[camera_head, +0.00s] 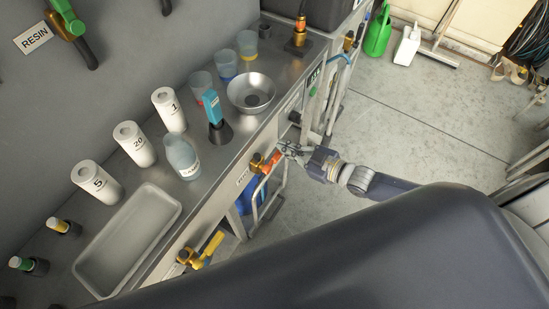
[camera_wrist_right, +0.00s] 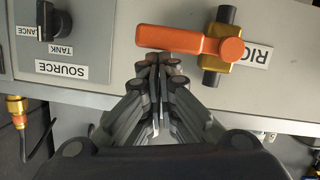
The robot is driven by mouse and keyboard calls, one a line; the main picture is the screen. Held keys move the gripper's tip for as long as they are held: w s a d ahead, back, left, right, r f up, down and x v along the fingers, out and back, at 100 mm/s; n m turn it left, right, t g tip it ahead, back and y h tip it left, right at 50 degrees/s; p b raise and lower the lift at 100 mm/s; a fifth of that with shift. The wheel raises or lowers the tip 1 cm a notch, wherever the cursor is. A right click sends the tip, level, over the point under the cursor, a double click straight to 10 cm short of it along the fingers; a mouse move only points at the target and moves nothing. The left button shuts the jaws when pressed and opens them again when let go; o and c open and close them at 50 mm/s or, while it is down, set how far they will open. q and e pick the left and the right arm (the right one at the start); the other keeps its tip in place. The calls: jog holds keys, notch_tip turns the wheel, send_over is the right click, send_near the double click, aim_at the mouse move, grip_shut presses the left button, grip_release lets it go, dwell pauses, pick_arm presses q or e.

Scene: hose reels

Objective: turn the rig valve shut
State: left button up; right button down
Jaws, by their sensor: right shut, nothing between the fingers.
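The rig valve (camera_head: 258,163) sits on the front face of the bench, with a brass body and an orange lever (camera_head: 273,160). In the right wrist view the orange lever (camera_wrist_right: 185,40) points left from its pivot, crosswise to the upright dark pipe ends. The label (camera_wrist_right: 257,54) beside it is partly covered by the valve. My right gripper (camera_wrist_right: 160,62) is shut and empty, its fingertips just below the lever's free end; whether they touch it I cannot tell. It also shows in the head view (camera_head: 285,149) beside the lever. My left gripper is out of view.
A SOURCE knob (camera_wrist_right: 48,25) is left of the lever. A yellow-handled valve (camera_head: 206,250) is further along the bench front. Cups, a metal bowl (camera_head: 251,92), bottles and a tray (camera_head: 128,240) stand on the bench. Open floor (camera_head: 430,130) lies to the right.

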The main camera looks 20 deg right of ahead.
notch_tip(320, 180, up, 5)
jog(key=p, duration=0.4)
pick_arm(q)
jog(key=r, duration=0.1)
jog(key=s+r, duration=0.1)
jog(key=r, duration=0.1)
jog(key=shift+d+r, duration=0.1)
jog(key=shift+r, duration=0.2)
pick_arm(e)
jog(key=f+v, duration=0.1)
jog(key=v, duration=0.8)
jog(key=shift+s+d, duration=0.3)
jog(key=shift+d, duration=0.15)
